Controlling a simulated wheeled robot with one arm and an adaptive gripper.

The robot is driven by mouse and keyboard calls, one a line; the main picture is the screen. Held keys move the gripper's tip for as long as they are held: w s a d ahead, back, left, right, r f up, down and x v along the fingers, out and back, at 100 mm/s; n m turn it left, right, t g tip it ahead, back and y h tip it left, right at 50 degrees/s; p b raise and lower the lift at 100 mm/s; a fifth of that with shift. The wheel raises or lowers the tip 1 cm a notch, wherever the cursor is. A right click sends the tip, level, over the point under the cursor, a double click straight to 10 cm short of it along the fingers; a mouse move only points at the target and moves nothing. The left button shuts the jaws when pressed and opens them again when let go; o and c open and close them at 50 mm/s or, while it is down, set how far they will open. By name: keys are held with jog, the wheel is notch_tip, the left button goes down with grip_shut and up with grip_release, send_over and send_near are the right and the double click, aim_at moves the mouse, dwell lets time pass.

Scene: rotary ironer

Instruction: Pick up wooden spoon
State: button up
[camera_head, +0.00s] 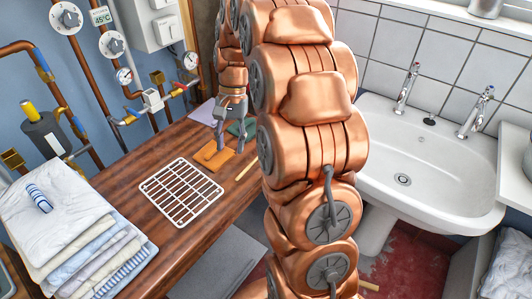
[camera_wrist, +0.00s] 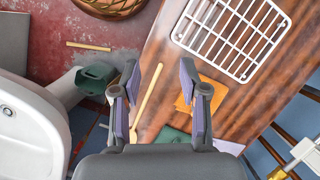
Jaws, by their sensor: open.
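The wooden spoon (camera_head: 246,169) is a thin, pale stick lying on the dark wooden counter near its sink-side edge. Its far part is hidden behind my arm in the head view. In the wrist view the spoon (camera_wrist: 148,98) shows as a long light handle running slantwise between my two fingers. My gripper (camera_head: 230,143) is open and empty, pointing down above the counter beside the orange cloth. In the wrist view the fingers of my gripper (camera_wrist: 157,85) are spread wide with nothing between the pads. I cannot tell the exact height above the spoon.
An orange cloth (camera_head: 213,156), a green item (camera_wrist: 172,135) and a white wire rack (camera_head: 180,192) lie close by on the counter (camera_head: 135,182). Folded linen (camera_head: 75,240) is stacked at left. A sink (camera_head: 420,150) stands right. Another wooden stick (camera_wrist: 88,46) lies on the red floor.

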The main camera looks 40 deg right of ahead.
aim_at(252, 162)
jog(key=w+d+f+m, duration=0.1)
jog(key=w+d+f, duration=0.1)
jog(key=d+f, duration=0.1)
jog(key=w+d+f+m+b, duration=0.1)
jog(key=w+d+f+m, duration=0.1)
jog(key=d, duration=0.3)
jog(key=w+d+f+m+y+b, duration=0.1)
jog(key=w+d+f, duration=0.1)
jog(key=d+f, duration=0.2)
jog(key=shift+w+d+f+m+t, duration=0.1)
jog(key=shift+d+f+m+t, duration=0.25)
jog(key=shift+d, duration=0.2)
jog(key=shift+d+f, duration=0.3)
jog(key=shift+d, duration=0.1)
jog(key=shift+s+a+p+x, duration=0.1)
jog(key=shift+p+x, duration=0.15)
jog(key=shift+x, duration=1.65)
jog(key=shift+s+a+p+x, duration=0.15)
jog(key=shift+p+x, duration=0.1)
jog(key=shift+x, duration=1.65)
jog(key=shift+r, duration=0.1)
grip_shut()
